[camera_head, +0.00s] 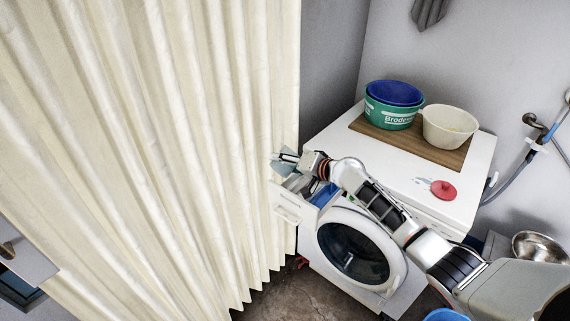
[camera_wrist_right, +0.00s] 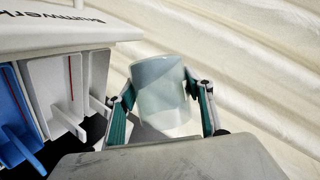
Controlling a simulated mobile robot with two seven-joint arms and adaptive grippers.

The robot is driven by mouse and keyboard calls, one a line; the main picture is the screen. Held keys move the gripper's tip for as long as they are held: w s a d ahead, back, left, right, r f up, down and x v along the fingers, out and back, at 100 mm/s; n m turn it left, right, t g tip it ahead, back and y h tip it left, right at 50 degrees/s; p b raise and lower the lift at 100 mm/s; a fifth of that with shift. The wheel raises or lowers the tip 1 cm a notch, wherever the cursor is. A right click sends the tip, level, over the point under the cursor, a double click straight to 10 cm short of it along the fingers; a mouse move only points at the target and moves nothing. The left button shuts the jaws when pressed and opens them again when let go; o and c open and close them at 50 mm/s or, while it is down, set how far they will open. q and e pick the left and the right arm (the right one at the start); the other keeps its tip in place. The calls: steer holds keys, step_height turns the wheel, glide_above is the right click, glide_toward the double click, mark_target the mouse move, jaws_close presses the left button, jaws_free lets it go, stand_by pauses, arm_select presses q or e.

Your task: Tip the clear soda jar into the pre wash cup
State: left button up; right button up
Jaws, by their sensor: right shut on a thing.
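My right gripper (camera_head: 299,158) is shut on the clear soda jar (camera_head: 283,164), above the open detergent drawer (camera_head: 292,207) of the washing machine. In the right wrist view the jar (camera_wrist_right: 160,92) sits between the two fingers of the gripper (camera_wrist_right: 160,103), with a slanted boundary between its darker and paler parts. How much it holds is unclear. The drawer's white compartments (camera_wrist_right: 50,88) and a blue one (camera_wrist_right: 12,110) are left of the jar, apart from it. I cannot tell which is the pre wash cup. My left gripper is out of view.
A cream curtain (camera_head: 150,130) hangs close beside the drawer and jar. On the washing machine (camera_head: 408,178) stand a green tub (camera_head: 390,115) with a blue basin and a cream bowl (camera_head: 450,126) on a brown board (camera_head: 440,154).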

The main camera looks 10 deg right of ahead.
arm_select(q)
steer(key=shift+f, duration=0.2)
arm_select(e)
steer(key=shift+b, duration=0.35)
steer(key=shift+w+f+m, duration=0.1)
steer(key=shift+m, duration=0.2)
steer(key=shift+y+b, duration=0.3)
steer(key=shift+b, duration=0.2)
steer(key=shift+d+m, duration=0.1)
steer(key=shift+m, duration=0.3)
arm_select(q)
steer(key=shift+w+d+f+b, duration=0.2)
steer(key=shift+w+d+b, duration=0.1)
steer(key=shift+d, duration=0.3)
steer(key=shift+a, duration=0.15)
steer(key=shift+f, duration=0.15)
arm_select(e)
steer(key=shift+y, duration=0.3)
